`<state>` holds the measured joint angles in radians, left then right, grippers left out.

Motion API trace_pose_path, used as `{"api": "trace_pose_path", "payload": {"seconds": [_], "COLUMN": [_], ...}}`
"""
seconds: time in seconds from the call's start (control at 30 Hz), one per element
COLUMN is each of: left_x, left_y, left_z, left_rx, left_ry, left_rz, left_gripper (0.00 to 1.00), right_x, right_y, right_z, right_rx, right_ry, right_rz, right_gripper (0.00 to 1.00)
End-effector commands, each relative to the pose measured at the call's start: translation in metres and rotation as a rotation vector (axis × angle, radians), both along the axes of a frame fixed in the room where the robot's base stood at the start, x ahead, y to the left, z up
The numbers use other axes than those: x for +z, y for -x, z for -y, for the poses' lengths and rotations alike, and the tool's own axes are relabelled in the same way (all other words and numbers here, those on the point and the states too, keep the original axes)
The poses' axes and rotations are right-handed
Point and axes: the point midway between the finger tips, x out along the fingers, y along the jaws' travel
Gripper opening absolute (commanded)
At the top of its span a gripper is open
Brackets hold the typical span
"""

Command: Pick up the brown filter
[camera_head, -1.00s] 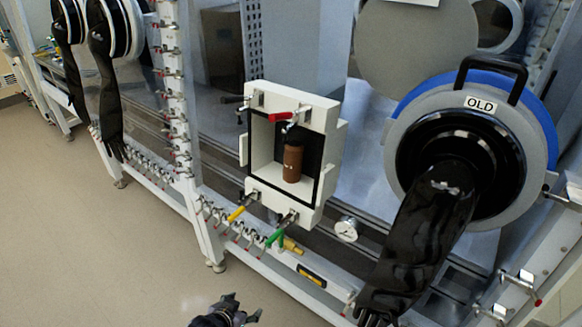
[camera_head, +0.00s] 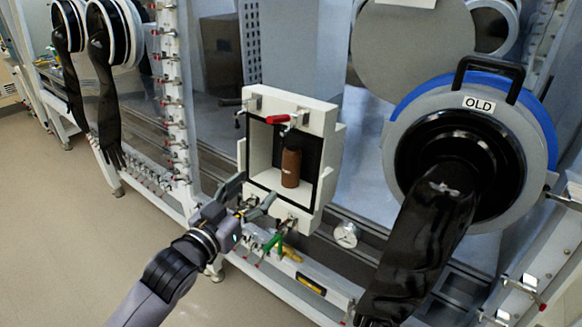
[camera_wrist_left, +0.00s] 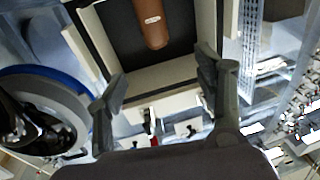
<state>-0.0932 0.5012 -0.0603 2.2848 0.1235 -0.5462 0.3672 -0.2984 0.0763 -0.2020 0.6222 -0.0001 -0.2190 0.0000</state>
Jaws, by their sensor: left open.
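The brown filter (camera_head: 291,166) is a brown cylinder with a dark top. It stands upright inside the open white box (camera_head: 329,150) on the glovebox front. My left gripper (camera_head: 256,194) is open and empty, in front of the box's lower left edge and apart from the filter. In the left wrist view, the filter (camera_wrist_left: 152,22) shows at the top, beyond and between the spread fingers (camera_wrist_left: 165,85). Its far end is cut off by the frame there. My right gripper is not in view.
A black glove (camera_head: 425,235) hangs from the round port marked OLD at the right. A small gauge (camera_head: 346,235) sits right of the box. More black gloves (camera_head: 105,90) hang at the left.

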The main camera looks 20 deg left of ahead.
Motion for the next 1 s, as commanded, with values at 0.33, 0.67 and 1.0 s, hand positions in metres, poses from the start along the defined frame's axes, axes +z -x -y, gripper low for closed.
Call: {"api": "trace_pose_path", "payload": {"seconds": [0.33, 0.67, 1.0], "left_x": [0.005, 0.001, -0.006], "left_y": [-0.072, -0.113, -0.148], "left_z": [0.014, 0.023, 0.036], "left_rx": [0.0, -0.001, 0.0], "left_ry": [0.002, 0.001, 0.001], "left_rz": [0.004, 0.002, 0.002], "left_gripper": [0.63, 0.63, 0.63], "right_x": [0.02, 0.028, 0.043], "right_y": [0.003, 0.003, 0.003], "right_z": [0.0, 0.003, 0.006], "right_rx": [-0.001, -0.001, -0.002], "right_ry": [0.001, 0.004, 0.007], "right_rz": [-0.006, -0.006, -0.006], "right_gripper": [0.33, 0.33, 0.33]}}
